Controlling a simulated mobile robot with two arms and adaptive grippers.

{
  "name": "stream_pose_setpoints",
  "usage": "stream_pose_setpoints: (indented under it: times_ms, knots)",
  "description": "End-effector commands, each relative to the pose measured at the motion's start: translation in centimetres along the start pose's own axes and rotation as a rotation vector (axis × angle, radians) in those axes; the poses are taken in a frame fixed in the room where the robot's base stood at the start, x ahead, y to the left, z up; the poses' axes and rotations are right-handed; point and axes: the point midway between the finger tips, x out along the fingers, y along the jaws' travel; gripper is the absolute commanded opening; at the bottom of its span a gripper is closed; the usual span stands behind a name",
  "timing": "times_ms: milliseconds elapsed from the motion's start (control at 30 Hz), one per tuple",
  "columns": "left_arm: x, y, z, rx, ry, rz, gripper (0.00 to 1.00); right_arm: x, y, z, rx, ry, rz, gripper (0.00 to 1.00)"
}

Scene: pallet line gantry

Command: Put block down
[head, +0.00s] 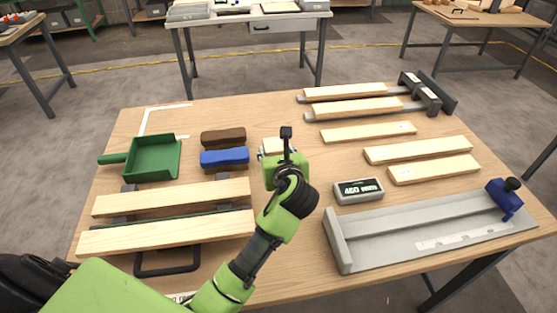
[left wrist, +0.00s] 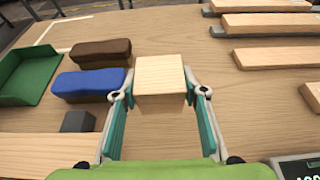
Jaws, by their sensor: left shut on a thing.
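My left gripper (head: 285,150) reaches over the middle of the wooden table (head: 290,245). It is shut on a small pale wooden block (left wrist: 160,74), with a finger on each side in the left wrist view (left wrist: 160,95). In the head view the block (head: 272,146) is partly hidden behind the gripper. I cannot tell whether its underside touches the table. My right gripper is not in view.
Left of the block lie a blue brush or block (head: 225,158), a brown one (head: 223,137) and a green dustpan (head: 153,157). Pale planks (head: 368,132) lie at right. A display box (head: 358,190) and a grey measuring jig (head: 430,228) stand front right.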

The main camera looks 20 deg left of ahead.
Motion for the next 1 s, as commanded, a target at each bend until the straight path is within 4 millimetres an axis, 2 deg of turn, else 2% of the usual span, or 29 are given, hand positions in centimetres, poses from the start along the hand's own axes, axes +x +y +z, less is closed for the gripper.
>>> stream_pose_setpoints:
  times_ms: [100,267,500,900,933,1000]
  knots:
    - [1.3,-0.5,-0.7,0.000,-0.002,0.001,0.17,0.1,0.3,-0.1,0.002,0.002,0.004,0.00]
    - [2.1,-0.9,-1.3,0.001,-0.002,0.001,0.17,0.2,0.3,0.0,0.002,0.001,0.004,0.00]
    - [3.4,-1.1,-4.1,0.001,0.001,0.000,0.17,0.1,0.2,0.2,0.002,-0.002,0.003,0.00]
    - [3.6,-1.0,-4.5,0.002,-0.001,0.000,0.17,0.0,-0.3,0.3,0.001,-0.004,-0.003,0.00]
    - [3.6,-1.1,-4.5,0.002,-0.001,0.000,0.45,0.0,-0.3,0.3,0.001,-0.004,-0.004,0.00]
    - [3.6,-1.1,-4.5,0.001,-0.001,0.000,0.56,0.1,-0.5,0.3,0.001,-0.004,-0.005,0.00]
